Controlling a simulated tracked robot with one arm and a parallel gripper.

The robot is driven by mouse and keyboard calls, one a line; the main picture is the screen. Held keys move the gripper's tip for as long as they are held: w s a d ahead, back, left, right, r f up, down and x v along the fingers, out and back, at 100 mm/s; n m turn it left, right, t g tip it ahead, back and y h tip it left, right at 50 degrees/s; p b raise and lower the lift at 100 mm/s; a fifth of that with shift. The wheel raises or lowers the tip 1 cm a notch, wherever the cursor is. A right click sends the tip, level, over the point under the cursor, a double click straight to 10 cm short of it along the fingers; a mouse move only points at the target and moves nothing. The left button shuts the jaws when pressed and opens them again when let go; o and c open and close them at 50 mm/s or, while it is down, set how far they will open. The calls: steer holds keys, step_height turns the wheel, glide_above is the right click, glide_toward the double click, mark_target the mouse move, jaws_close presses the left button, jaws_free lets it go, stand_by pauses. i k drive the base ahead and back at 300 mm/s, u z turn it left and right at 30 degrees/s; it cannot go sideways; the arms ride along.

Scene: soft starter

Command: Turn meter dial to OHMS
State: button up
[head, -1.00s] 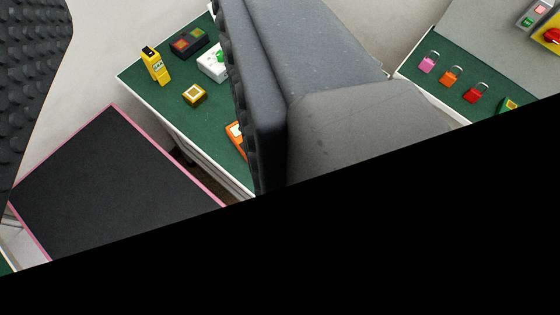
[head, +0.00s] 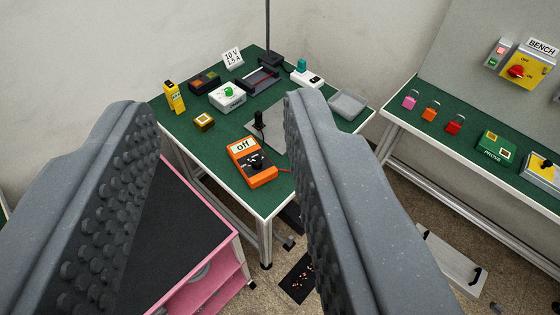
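The orange meter (head: 251,162) lies on the green-topped bench (head: 189,125) in the middle of the head view. Its display reads "off". Its dark round dial (head: 257,163) is on the lower part of its face, and a red lead shows at its right side. My gripper (head: 228,108) is open and empty, with its two studded grey fingers wide apart. The meter lies beyond the fingers, in the gap between them, and nothing touches it.
A pink-edged cart (head: 175,225) with a black top stands near, left of the bench. A black probe (head: 259,120) stands behind the meter. A yellow tester (head: 173,97), a white box with a green knob (head: 227,95) and a grey tray (head: 348,104) share the bench. Padlocks (head: 429,112) line the right bench.

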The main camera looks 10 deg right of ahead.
mark_target(257, 162)
steer(key=z, duration=0.4)
steer(key=i, duration=1)
steer(key=u, duration=0.05)
